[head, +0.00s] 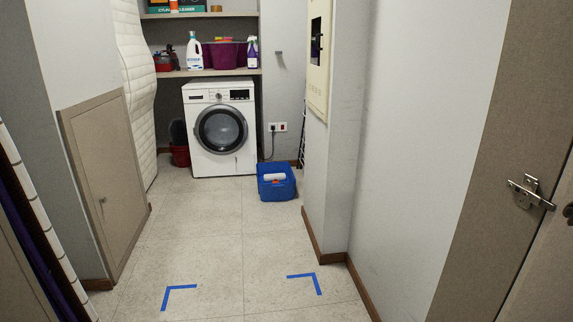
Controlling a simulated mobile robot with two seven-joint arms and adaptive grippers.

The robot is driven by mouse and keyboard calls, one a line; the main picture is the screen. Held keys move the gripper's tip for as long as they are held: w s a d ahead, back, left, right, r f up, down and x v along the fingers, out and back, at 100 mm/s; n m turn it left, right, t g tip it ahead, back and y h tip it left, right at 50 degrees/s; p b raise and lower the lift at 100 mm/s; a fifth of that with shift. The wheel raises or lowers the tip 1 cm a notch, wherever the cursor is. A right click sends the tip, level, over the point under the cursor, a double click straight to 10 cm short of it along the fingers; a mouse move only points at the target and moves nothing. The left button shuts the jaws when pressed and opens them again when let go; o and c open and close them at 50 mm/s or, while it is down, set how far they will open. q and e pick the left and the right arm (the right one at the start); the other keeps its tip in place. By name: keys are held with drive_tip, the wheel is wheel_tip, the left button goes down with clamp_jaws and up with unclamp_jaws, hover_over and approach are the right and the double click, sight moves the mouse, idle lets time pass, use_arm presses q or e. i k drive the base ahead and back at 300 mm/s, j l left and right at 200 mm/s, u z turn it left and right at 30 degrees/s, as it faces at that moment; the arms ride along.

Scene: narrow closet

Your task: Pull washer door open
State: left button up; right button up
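The white washer (236,165) stands at the far end of the closet, under a shelf. Its round dark door (220,129) with a grey rim faces me and looks shut. Neither of my grippers shows in the head view.
A blue crate (276,191) sits on the floor right of the washer's front. A red bin (180,156) stands left of it. A white mattress (135,62) leans at the left wall. The tiled floor (222,224) between is clear, with blue tape corners (178,291) nearer me.

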sight(199, 131)
drive_tip(key=i+l+u, duration=0.1)
drive_tip(key=i+u, duration=0.15)
drive_tip(key=i, duration=1.5)
drive_tip(key=i+j, duration=0.1)
drive_tip(key=i, duration=0.45)
drive_tip(key=i+z, duration=0.15)
drive_tip(key=i, duration=0.4)
drive_tip(key=i+j, duration=0.2)
drive_tip(key=i, duration=0.35)
drive_tip(key=i+j+z, duration=0.3)
drive_tip(key=i, duration=0.2)
